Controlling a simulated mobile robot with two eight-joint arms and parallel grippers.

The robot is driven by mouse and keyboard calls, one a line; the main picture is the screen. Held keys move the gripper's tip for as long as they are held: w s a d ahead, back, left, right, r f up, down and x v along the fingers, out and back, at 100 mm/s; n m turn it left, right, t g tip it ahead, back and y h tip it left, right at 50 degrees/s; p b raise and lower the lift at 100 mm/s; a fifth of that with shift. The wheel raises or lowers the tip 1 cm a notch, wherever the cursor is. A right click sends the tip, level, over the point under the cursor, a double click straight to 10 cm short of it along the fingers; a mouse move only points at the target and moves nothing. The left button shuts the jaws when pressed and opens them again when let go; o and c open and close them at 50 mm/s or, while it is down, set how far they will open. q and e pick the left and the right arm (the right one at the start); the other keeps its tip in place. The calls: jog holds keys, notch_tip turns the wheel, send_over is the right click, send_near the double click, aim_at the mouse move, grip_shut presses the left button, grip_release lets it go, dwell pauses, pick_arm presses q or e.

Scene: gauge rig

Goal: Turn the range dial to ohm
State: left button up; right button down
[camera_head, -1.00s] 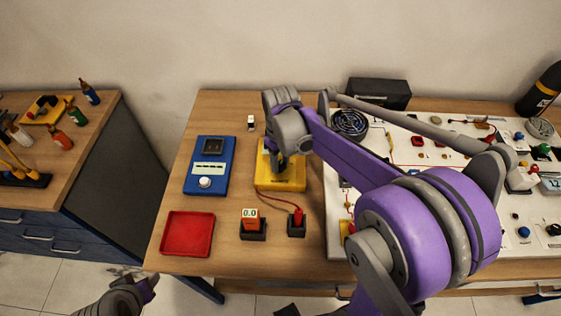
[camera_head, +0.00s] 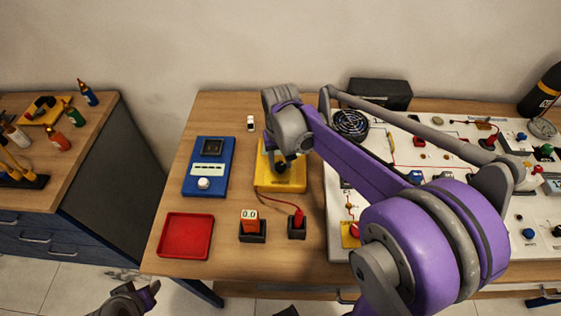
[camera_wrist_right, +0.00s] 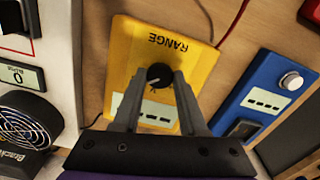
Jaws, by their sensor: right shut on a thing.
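The yellow range unit (camera_head: 283,181) lies on the table, left of the white board, and my right wrist covers its upper part in the head view. The right wrist view shows its yellow face (camera_wrist_right: 185,63) with the word RANGE, and a black round dial (camera_wrist_right: 159,76) with a light pointer mark. My right gripper (camera_wrist_right: 160,80) is shut on the dial, one finger on each side. In the head view the right gripper (camera_head: 281,163) is over the unit. The small position labels are too small to read. My left gripper (camera_head: 150,291) is low at the left, off the table; its jaws are unclear.
A blue unit (camera_head: 208,166) with a white knob and a red tray (camera_head: 185,236) lie to the left. The white board (camera_head: 410,245) fills the right side.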

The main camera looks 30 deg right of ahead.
aim_at(281, 165)
dwell(0.4)
jog(key=shift+c, duration=2.2)
grip_release()
notch_tip(281, 165, up, 11)
jog(key=shift+p, duration=0.35)
jog(key=shift+f, duration=0.15)
